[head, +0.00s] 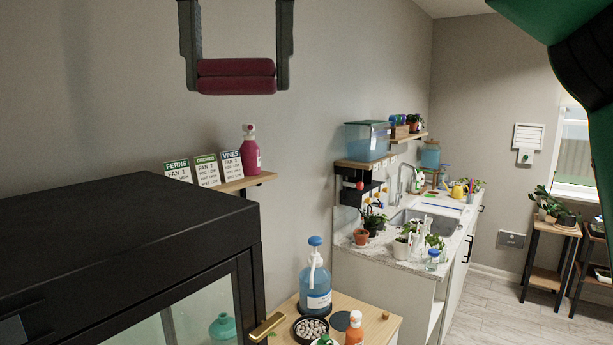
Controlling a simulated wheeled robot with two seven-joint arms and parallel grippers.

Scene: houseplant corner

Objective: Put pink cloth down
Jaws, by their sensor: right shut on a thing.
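My right gripper (236,84) hangs at the top of the head view, left of centre, with its two dark fingers pointing down. It is shut on a dark pink-red cloth (236,68), which looks folded or rolled into two stacked layers between the fingers. The cloth is in the air in front of the grey wall, above and apart from the black cabinet and the small wall shelf. My left gripper is not in view.
A black glass-fronted cabinet (130,225) fills the lower left; its top looks bare. A wall shelf (247,182) holds fan cards and a pink bottle (250,152). A wooden table (380,325) carries a blue pump bottle (315,285), a pebble dish and an orange bottle. A sink counter stands behind.

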